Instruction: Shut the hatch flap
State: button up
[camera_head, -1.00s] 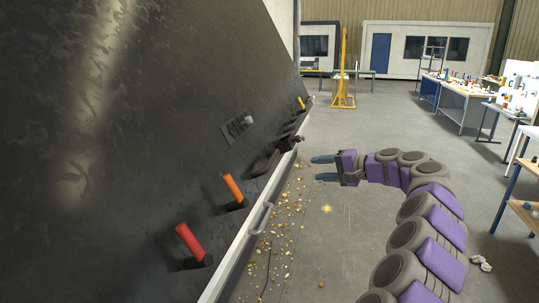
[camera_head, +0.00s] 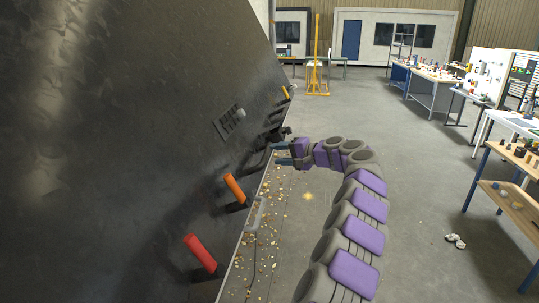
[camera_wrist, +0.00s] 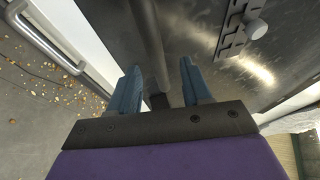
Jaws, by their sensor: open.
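A large dark metal panel (camera_head: 130,110) slants across the left of the head view. I cannot tell where the hatch flap's own edges run on it. A small plate with a knob (camera_head: 230,122) is on the panel; the plate also shows in the wrist view (camera_wrist: 232,38). A black handle-like part (camera_head: 278,133) sticks out near the panel's lower edge. My gripper (camera_head: 279,153) is open beside that edge, close to the black part. In the wrist view a dark bar (camera_wrist: 148,40) lies between the open fingers (camera_wrist: 158,78); contact cannot be told.
Red (camera_head: 200,252), orange (camera_head: 235,188) and yellow (camera_head: 285,92) grips stick out of the panel. A pale bar handle (camera_head: 254,214) sits at the lower edge. Crumbs (camera_head: 268,235) litter the floor.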

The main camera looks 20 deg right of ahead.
aim_at(266, 155)
jog(key=w+a, duration=0.2)
jog(key=w+a+f, duration=0.1)
jog(key=a, duration=0.1)
jog(key=shift+w+a+f, duration=0.15)
jog(key=shift+w, duration=0.2)
jog(key=w+d+f, duration=0.1)
jog(key=w+d, duration=0.1)
jog(key=d, duration=0.3)
jog(key=a, duration=0.5)
jog(key=shift+w+a+r+p, duration=0.15)
jog(key=shift+a+r+p, duration=0.1)
jog(key=shift+a+p, duration=0.1)
jog(key=shift+w+a+f, duration=0.1)
jog(key=shift+c, duration=0.8)
jog(key=shift+d, duration=0.25)
jog(key=shift+c, duration=0.8)
jog(key=d, duration=0.3)
jog(key=shift+s+d, duration=0.25)
jog(key=shift+d, duration=0.1)
jog(key=c, duration=0.4)
jog(key=shift+s+d, duration=0.1)
jog(key=shift+c, duration=0.9)
jog(key=shift+w+a+f, duration=0.15)
jog(key=shift+w+a, duration=0.15)
jog(key=shift+a, duration=0.25)
jog(key=shift+w+a+f, duration=0.1)
jog(key=shift+w+a, duration=0.15)
jog(key=shift+a, duration=0.25)
grip_shut()
